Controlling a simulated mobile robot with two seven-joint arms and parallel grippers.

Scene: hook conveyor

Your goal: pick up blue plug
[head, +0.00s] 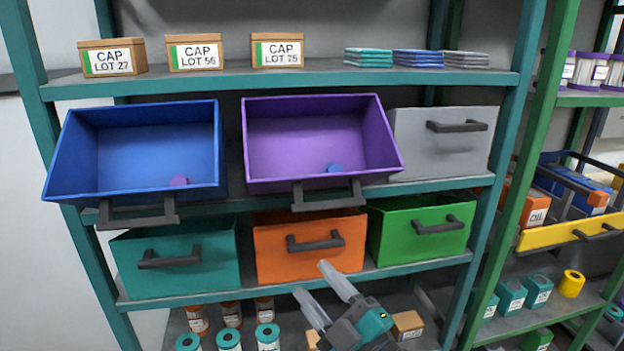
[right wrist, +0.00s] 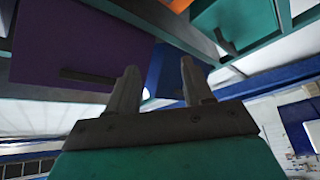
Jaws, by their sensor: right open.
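My right gripper (head: 324,280) is open and empty, in front of the shelf below the purple drawer and near the orange drawer (head: 275,262). In the right wrist view its two fingers (right wrist: 157,88) stand apart with nothing between them. My left gripper is not in view.
The grey drawer (head: 440,150), teal drawer (head: 180,275) and green drawer (head: 420,215) are beside the open ones. The dark handle (head: 327,194) of the purple drawer sticks out in front. Boxes (head: 195,52) stand on the upper shelf (head: 300,78); bottles (head: 230,315) stand below.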

